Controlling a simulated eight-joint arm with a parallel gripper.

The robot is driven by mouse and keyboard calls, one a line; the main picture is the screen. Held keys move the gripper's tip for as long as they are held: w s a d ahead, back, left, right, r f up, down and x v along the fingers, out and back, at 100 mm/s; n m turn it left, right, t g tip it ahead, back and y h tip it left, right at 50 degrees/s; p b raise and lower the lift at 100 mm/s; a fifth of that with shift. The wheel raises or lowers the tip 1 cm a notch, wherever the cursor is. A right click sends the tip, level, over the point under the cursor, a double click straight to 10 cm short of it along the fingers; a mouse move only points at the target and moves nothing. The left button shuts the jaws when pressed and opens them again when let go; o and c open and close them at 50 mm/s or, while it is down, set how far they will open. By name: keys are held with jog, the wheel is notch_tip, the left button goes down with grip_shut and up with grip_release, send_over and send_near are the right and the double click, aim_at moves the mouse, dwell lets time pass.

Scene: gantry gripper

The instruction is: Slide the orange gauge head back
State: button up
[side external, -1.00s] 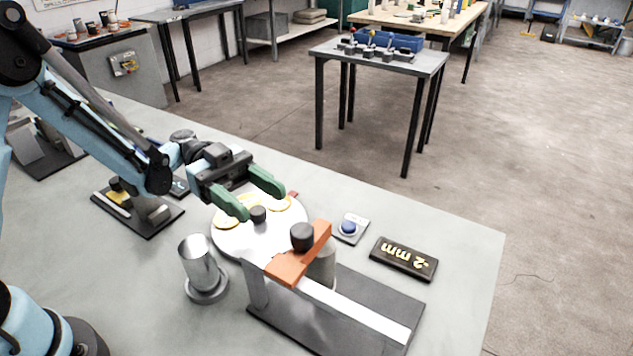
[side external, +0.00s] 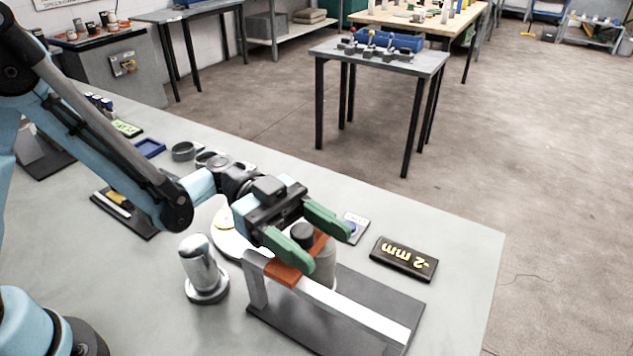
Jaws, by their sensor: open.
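The orange gauge head (side external: 285,272) sits at the left end of a pale rail (side external: 355,315) on a dark base plate (side external: 385,290). A black knob (side external: 302,234) stands on top of the gauge head. My gripper (side external: 324,247) is open, with its two green fingers on either side of the knob. I cannot tell whether either finger touches it.
A metal cylinder (side external: 197,265) on a round foot stands left of the rail. A black "-2 mm" block (side external: 404,259) lies to the right. A small plate with a blue button (side external: 355,226) is partly hidden behind the gripper. The table's right front corner is clear.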

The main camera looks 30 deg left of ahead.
aim_at(298, 223)
jog(key=shift+c, duration=0.4)
grip_shut()
jog(key=shift+d, duration=0.15)
jog(key=d, duration=0.3)
jog(key=shift+d, duration=0.15)
jog(key=shift+o, duration=0.4)
grip_release()
jog(key=a, duration=0.4)
jog(key=w+a, duration=0.1)
jog(key=a, duration=0.3)
jog(key=w+a, duration=0.1)
jog(key=a, duration=0.3)
jog(key=shift+w, duration=0.2)
